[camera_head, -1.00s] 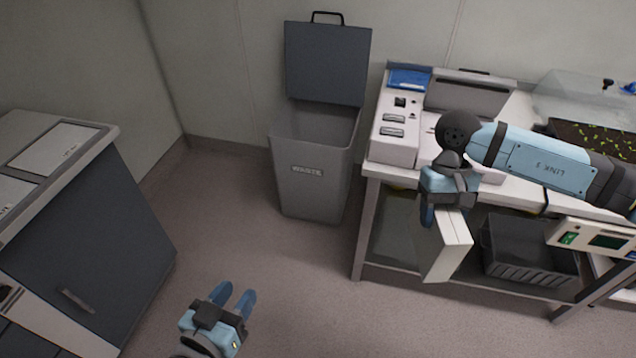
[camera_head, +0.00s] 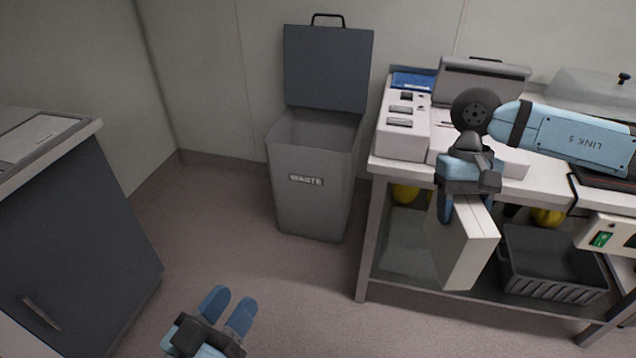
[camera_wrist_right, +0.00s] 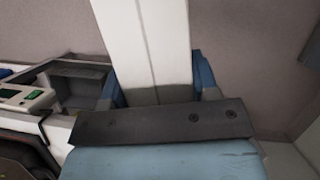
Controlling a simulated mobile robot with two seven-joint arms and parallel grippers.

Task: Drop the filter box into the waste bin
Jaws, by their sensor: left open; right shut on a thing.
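The filter box (camera_head: 467,246) is a flat white box. It hangs upright from my right gripper (camera_head: 466,208), which is shut on its top edge, in front of the bench at the right. In the right wrist view the box (camera_wrist_right: 152,45) stands between the blue fingers of the gripper (camera_wrist_right: 158,92). The grey waste bin (camera_head: 310,188), labelled WASTE, stands by the back wall with its lid (camera_head: 327,68) raised. The bin is left of the box and farther away; its bottom inside is hidden. My left gripper (camera_head: 229,312) is open and empty, low over the floor.
A white bench (camera_head: 545,190) with a device (camera_head: 404,128) on top stands right of the bin. A black crate (camera_head: 552,268) and yellow items sit on its lower shelf. A dark cabinet (camera_head: 75,230) stands at left. The floor before the bin is clear.

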